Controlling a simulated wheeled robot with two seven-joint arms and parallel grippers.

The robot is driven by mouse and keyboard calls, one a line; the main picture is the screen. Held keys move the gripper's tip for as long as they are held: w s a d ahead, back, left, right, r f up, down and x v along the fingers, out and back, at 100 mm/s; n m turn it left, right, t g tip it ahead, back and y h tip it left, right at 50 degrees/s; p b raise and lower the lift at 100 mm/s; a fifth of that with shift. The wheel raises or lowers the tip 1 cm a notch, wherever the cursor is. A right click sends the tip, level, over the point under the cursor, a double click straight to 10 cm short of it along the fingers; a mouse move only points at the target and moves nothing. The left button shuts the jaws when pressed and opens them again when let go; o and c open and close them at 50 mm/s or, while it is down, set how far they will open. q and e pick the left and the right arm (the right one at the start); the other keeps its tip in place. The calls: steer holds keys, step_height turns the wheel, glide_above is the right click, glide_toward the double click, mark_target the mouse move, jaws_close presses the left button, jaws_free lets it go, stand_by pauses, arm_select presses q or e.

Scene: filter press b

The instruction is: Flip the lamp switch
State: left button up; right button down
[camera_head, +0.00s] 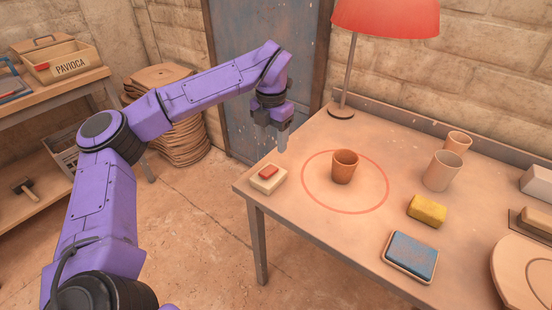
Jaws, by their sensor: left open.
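The lamp has a red shade (386,16), cut off by the top edge, on a thin stem with a dark round base at the back left of the table. A small cream switch box with a red rocker (269,171) sits at the table's left front corner. I cannot tell whether the lamp is lit. My left gripper (282,148) points down just above and slightly behind the switch, apart from it. It is open and holds nothing. My right gripper is not in view.
A brown cup (344,167) stands inside a red circle on the table. Further right are two pale cups (442,171), a yellow sponge (427,210), a blue pad (410,256) and a round board (523,272). A shelf (52,96) stands at left.

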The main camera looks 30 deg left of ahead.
mark_target(272, 167)
arm_select(q)
step_height(272, 167, down, 8)
steer(key=shift+f, duration=0.25)
